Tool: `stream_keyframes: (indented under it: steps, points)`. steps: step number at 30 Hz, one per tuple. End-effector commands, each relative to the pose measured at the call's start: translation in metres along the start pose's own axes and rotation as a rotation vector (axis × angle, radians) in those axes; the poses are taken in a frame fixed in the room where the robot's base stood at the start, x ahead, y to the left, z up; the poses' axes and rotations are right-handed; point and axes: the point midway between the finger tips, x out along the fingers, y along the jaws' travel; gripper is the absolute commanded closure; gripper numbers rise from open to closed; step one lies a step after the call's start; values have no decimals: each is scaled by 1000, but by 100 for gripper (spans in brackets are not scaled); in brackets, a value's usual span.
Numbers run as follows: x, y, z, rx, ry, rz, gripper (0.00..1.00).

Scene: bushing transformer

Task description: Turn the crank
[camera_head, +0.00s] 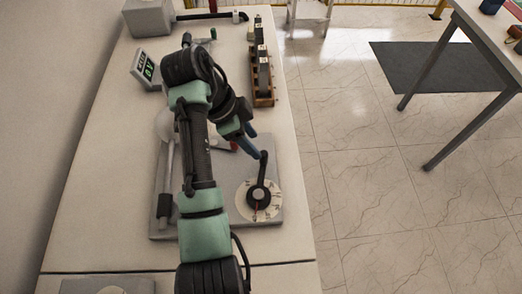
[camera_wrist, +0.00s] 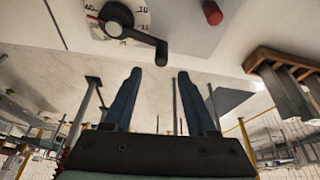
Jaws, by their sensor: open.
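The black crank (camera_head: 262,176) is mounted on a round white dial (camera_head: 267,208) with a scale and a red pointer, on a grey plate. In the head view its arm points away from me, towards the top of the picture. The crank also shows at the top of the wrist view (camera_wrist: 135,34), its handle end near the gap between my fingertips. My gripper (camera_wrist: 159,73) is open, with nothing between its dark blue fingers. In the head view my gripper (camera_head: 243,148) is just left of the crank's handle end; contact cannot be told.
The grey plate (camera_head: 225,225) also bears a lever (camera_head: 165,205) left of my arm. A wooden rack (camera_head: 263,95) with dark blocks stands behind the dial. A small display (camera_head: 146,68) is at the back left. The table's right edge is close to the dial.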

Motion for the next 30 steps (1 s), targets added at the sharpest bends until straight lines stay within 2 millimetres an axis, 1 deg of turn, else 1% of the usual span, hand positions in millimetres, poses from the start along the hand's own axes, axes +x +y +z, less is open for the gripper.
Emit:
stream_keyframes:
  steps: [1,4,8,12,28,30]
  points:
    - [-14,-1,0,0,0,-3,43]
    - [-33,0,-1,-1,-2,0,43]
    - [-44,0,-1,-1,-1,1,43]
    - [-47,1,0,0,0,3,43]
    - [-46,0,0,0,0,3,43]
    - [-48,-4,-4,-9,0,-28,43]
